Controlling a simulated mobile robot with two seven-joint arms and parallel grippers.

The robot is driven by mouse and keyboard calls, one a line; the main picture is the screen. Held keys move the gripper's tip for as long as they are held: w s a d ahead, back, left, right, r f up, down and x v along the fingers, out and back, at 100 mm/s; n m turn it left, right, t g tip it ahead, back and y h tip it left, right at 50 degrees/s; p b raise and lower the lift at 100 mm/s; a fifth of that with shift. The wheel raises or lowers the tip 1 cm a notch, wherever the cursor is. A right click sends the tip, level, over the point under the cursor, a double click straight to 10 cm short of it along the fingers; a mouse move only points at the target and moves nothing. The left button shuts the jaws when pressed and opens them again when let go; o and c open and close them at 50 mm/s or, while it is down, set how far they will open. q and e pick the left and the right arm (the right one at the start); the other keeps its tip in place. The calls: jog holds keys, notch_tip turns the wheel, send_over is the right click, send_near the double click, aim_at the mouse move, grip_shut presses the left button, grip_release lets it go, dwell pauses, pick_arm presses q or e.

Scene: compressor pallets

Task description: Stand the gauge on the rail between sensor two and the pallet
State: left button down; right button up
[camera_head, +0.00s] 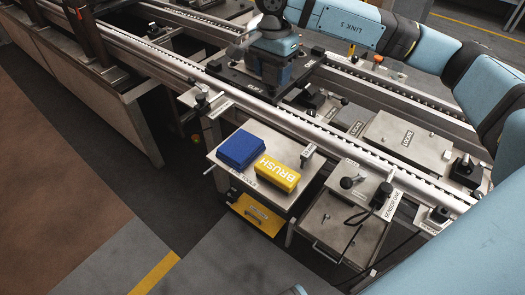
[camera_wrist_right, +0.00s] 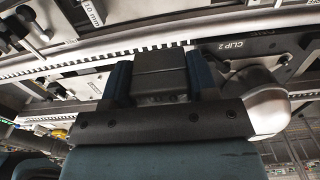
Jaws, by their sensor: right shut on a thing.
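My right gripper (camera_head: 272,78) points down over the dark pallet (camera_head: 238,78) on the rail (camera_head: 275,116). In the right wrist view my right gripper (camera_wrist_right: 160,78) is shut on a dark grey block (camera_wrist_right: 160,72) between its blue fingers. This block appears to be the gauge; no marking on it is readable. The pallet's "CLIP 2" plate (camera_wrist_right: 250,47) shows beside it. In the head view a small sensor post (camera_head: 202,101) stands by the rail left of the pallet. Its label cannot be read, so I cannot tell whether it is sensor two. My left gripper is out of view.
A "SENSOR ONE" label (camera_head: 392,205) lies farther right. The rail left of the pallet looks clear.

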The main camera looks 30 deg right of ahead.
aim_at(271, 139)
notch_tip(271, 139, down, 19)
jog(key=shift+b, duration=0.8)
jog(key=shift+f, duration=0.15)
jog(key=o, duration=1.2)
jog(key=shift+s, duration=0.1)
